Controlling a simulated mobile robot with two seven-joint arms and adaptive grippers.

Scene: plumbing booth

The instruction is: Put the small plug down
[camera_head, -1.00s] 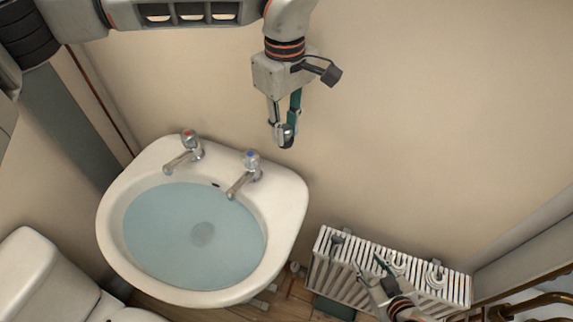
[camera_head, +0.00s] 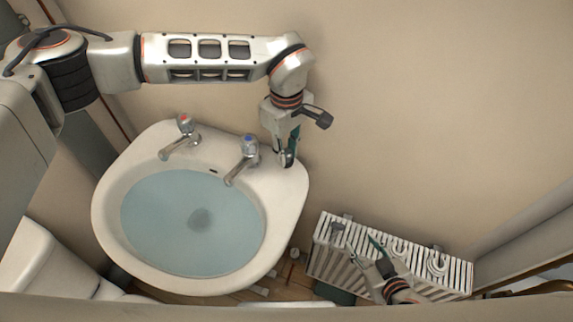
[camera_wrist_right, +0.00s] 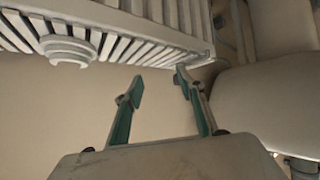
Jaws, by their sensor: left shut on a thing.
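My left gripper (camera_head: 287,160) points down over the right rear corner of the white sink (camera_head: 289,196), to the right of the blue-marked tap. It is shut on a small grey thing, seemingly the small plug (camera_head: 286,157), mostly hidden between the fingers. I cannot tell whether the plug touches the sink rim. My right gripper (camera_head: 370,254) is over the radiator at lower right. In the right wrist view its fingers (camera_wrist_right: 159,82) are spread with nothing between them.
The sink is full of water (camera_head: 165,225), with a dark round drain in it. Two taps, red-marked (camera_head: 183,125) and blue-marked (camera_head: 249,146), stand on its back rim. White curved fittings (camera_head: 437,264) rest on the ribbed radiator (camera_head: 325,255). A toilet (camera_head: 45,265) is at lower left.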

